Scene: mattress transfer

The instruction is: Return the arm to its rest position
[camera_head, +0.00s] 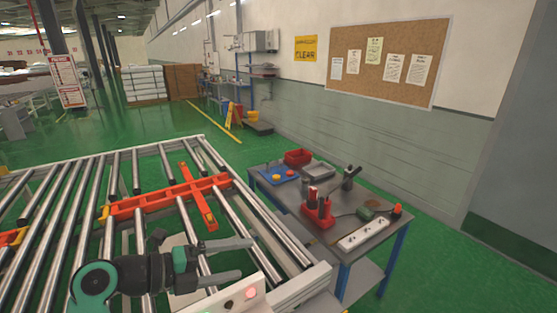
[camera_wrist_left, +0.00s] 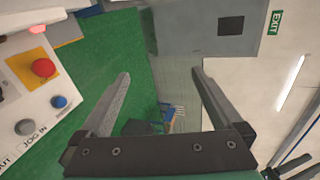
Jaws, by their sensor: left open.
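My left arm comes in from the lower left in the head view. Its gripper (camera_head: 247,259) is open and empty, with the two fingers apart, pointing right over the near end of the roller conveyor (camera_head: 143,160). In the left wrist view the open fingers (camera_wrist_left: 163,80) spread with nothing between them, and the view is tilted. A white control box (camera_head: 236,300) with a lit button sits just below the gripper. It also shows in the left wrist view (camera_wrist_left: 40,88) with a red and a blue button. My right gripper does not show.
A grey worktable (camera_head: 290,195) with a red tool holder (camera_head: 318,213), a white power strip (camera_head: 363,235) and a red bin (camera_head: 298,157) stands right of the conveyor. An orange cross-shaped frame (camera_head: 172,200) lies among the rollers.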

